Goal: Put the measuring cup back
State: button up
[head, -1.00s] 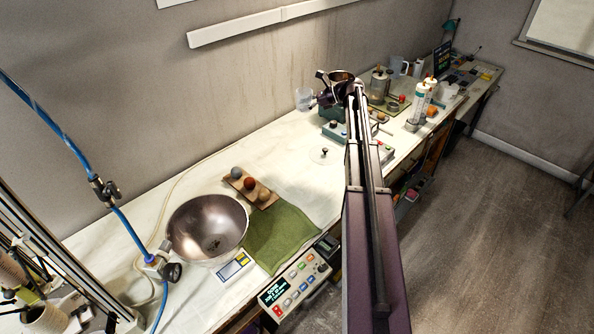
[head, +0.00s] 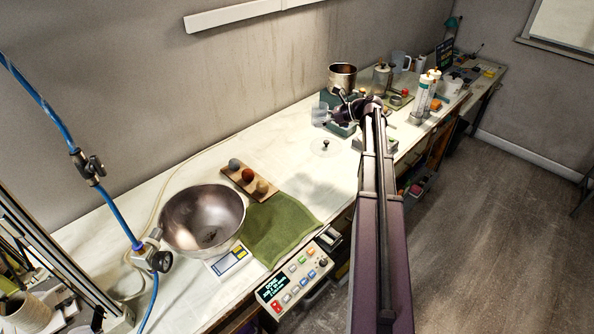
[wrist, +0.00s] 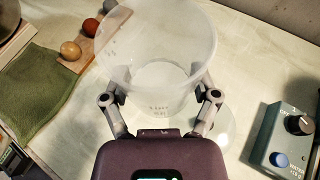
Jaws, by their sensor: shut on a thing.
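The measuring cup (head: 319,114) is a clear, translucent plastic cup with faint markings. In the head view it is at the tip of my gripper (head: 333,115), left of the arm. In the wrist view the cup (wrist: 157,45) fills the upper middle, its open mouth towards the camera. My gripper (wrist: 158,95) is shut on the cup, one finger at each side. The cup appears above the pale bench; its exact height is hard to tell.
A metal pot (head: 342,75) stands behind the gripper. A clear disc with a black knob (head: 325,145) lies in front. A steel bowl (head: 203,220), a board with balls (head: 247,180) and a green cloth (head: 280,230) are left. A knobbed box (wrist: 285,140) stands right. Bench between is clear.

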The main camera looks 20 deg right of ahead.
jog(key=s+f+m+b, duration=0.1)
jog(key=s+f+b, duration=0.2)
jog(key=s, duration=0.1)
jog(key=s+f+t+h+b, duration=0.1)
jog(key=s+f+b, duration=0.2)
jog(key=s+f, duration=0.1)
jog(key=s+f+m+t+h+b, duration=0.1)
jog(key=s+f+b, duration=0.2)
jog(key=s, duration=0.1)
jog(key=shift+s+d+f+m, duration=0.1)
jog(key=shift+d+f+m, duration=0.15)
jog(key=shift+d+m, duration=0.05)
jog(key=b, duration=0.2)
send_over(297, 163)
jog(key=s, duration=0.1)
jog(key=shift+d+f, duration=0.3)
jog(key=shift+f, duration=0.35)
jog(key=shift+w+a+f, duration=0.1)
jog(key=shift+w+a, duration=0.2)
jog(key=shift+w, duration=0.1)
jog(key=shift+w+a+f+b, duration=0.1)
jog(key=shift+f+b, duration=0.25)
notch_tip(297, 163, down, 3)
jog(key=b, duration=0.3)
jog(key=shift+r, duration=0.1)
jog(key=shift+f, duration=0.2)
jog(key=o, duration=1)
